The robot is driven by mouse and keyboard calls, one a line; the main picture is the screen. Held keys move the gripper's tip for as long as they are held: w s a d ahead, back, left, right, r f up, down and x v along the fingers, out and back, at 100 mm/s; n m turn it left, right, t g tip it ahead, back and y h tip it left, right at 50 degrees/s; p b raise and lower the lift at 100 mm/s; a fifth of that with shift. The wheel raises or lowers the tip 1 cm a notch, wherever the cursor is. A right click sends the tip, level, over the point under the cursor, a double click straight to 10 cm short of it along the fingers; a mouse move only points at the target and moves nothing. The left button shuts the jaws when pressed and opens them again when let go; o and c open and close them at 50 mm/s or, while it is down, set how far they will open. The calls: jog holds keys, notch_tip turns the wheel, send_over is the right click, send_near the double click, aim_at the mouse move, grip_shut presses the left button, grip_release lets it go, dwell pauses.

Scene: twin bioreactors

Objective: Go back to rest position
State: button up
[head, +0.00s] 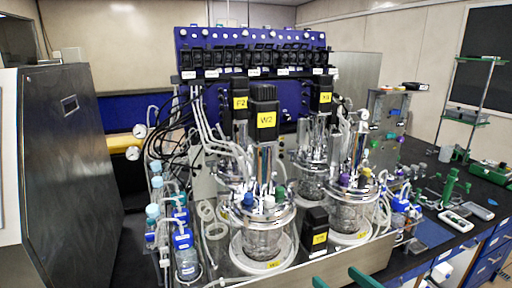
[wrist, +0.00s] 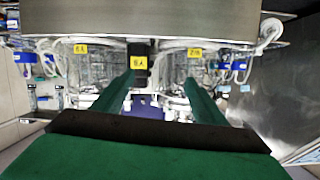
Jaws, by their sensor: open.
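My gripper (head: 340,279) shows only as two green fingertips at the bottom edge of the head view, in front of the bioreactor bench. In the wrist view my gripper (wrist: 159,80) has two green fingers set wide apart, with nothing between them. Its fingers point toward the glass vessels and a black block with a yellow label (wrist: 139,62), which look farther off. No touch with them shows. The rest of the arm is hidden in the head view.
Glass bioreactor vessels (head: 263,238) stand behind a metal front rail (head: 312,262). Tall black motors, one labelled W2 (head: 264,110), rise above them. Blue-capped bottles (head: 185,262) stand left. A dark cabinet (head: 72,165) fills the far left. A bench with green stands (head: 450,188) lies right.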

jog(key=w+a+f+m+t, duration=0.2)
jog(key=w+a+f+m, duration=0.15)
jog(key=f, duration=0.25)
jog(key=s+a+f+m+h, duration=0.3)
jog(key=s+a+f, duration=0.1)
jog(key=f, duration=0.5)
jog(key=s+a+f+m+h, duration=0.3)
jog(key=a+f, duration=0.1)
jog(key=f, duration=0.4)
jog(key=s+a+f+n+g, duration=0.1)
jog(key=s+a+f, duration=0.15)
jog(key=s, duration=0.35)
jog(key=s+a+f, duration=0.1)
jog(key=s+f, duration=0.3)
jog(key=s, duration=0.1)
jog(key=s+a+n, duration=0.1)
jog(key=s+n, duration=0.1)
jog(key=s, duration=0.5)
jog(key=s+a+r+n+y, duration=0.1)
jog(key=s+a+n, duration=0.1)
jog(key=s, duration=0.6)
jog(key=shift+n, duration=0.85)
